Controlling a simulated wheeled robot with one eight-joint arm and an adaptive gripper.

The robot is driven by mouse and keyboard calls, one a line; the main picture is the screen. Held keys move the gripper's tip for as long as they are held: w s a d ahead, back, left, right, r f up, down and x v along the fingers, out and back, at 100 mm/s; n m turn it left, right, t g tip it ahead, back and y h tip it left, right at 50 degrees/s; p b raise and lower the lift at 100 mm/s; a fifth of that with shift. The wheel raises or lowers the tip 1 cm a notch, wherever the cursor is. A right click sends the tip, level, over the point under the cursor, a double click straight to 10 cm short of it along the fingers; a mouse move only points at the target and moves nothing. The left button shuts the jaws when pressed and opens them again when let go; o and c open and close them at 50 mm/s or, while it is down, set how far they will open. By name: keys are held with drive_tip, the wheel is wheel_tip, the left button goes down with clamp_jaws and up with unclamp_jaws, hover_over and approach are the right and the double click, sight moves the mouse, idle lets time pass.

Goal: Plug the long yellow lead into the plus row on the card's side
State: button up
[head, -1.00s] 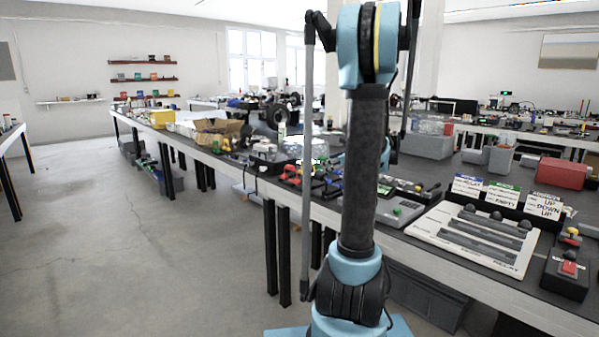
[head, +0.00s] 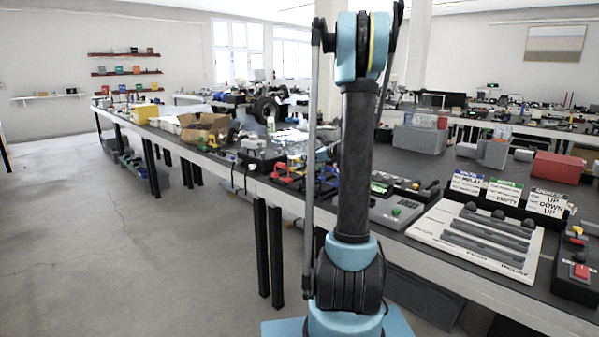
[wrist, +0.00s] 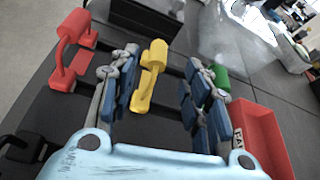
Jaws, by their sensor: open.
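My gripper (wrist: 162,60) is open in the wrist view, with its two blue-grey fingers spread apart. A yellow lead (wrist: 148,82) with a block-like end shows between the fingers, and I see no finger touching it. Whether it is the long one I cannot tell. A red lead or handle (wrist: 72,52) is to the left of the fingers, and a green piece (wrist: 221,78) is partly hidden behind the right finger. In the head view my arm hides the gripper. The plus row and the card's side cannot be made out.
A red tray (wrist: 262,138) lies right of the gripper. In the head view, red items (head: 287,172) crowd the bench edge. Open floor (head: 90,250) is at left.

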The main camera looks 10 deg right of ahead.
sight(298, 160)
drive_tip(key=shift+a+x, duration=0.2)
drive_tip(key=shift+x, duration=3.95)
drive_tip(key=shift+s+r, duration=0.1)
clamp_jaws()
